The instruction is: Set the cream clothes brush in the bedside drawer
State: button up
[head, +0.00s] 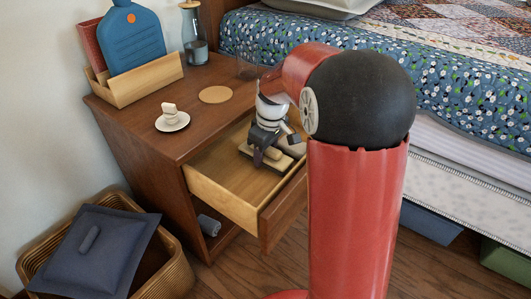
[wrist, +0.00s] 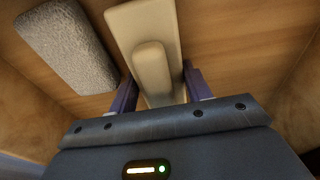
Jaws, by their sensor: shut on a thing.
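The bedside drawer (head: 222,201) is pulled open from the nightstand. My gripper (head: 266,157) reaches down into it. In the wrist view my gripper (wrist: 158,88) has one finger on each side of the cream clothes brush (wrist: 146,24) and is shut on it. The brush has a pale flat body with a raised rounded handle, and lies over the wooden drawer floor. Whether it touches the floor is unclear. Its near end is hidden by my gripper.
A grey speckled block (wrist: 65,45) lies left of the brush in the drawer. On the nightstand top (head: 208,122) are a saucer (head: 173,122), a cork coaster (head: 215,94), a carafe (head: 193,35) and a wooden holder (head: 140,83). A wicker basket (head: 176,270) stands below left; the bed (head: 465,75) is right.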

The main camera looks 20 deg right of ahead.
aim_at(270, 148)
jog(key=o, duration=0.8)
jog(key=shift+f, duration=0.1)
jog(key=shift+c, duration=0.2)
jog(key=r+p, duration=0.1)
jog(key=r, duration=0.6)
jog(key=s+r+p, duration=0.1)
jog(key=r, duration=0.3)
jog(key=shift+d+r+p, duration=0.15)
jog(key=shift+d+p, duration=0.2)
jog(key=shift+d, duration=0.05)
jog(key=shift+r, duration=0.5)
